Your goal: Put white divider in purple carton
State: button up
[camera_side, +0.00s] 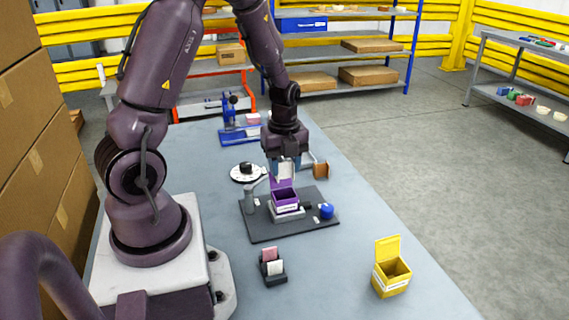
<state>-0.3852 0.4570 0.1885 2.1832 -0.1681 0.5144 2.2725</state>
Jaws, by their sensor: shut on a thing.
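The purple carton (285,197) stands open on a light holder on a dark base plate (263,230) near the middle of the table. Its lid or back flap rises behind the opening. My gripper (286,168) is directly above the carton, pointing down. It is shut on the white divider (286,174), a small pale piece between its fingers. The divider's lower edge is close to the carton's upper edge. I cannot tell whether it is inside the opening or just above it.
A blue knob (326,211) and a grey post (249,202) flank the carton. A yellow open carton (391,279) stands front right. A dark holder with cards (272,267) is in front.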

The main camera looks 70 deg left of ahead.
aim_at(285, 184)
jog(key=shift+f, duration=2.9)
jog(key=o, duration=1)
jog(key=shift+r, duration=0.15)
jog(key=shift+r, duration=4.85)
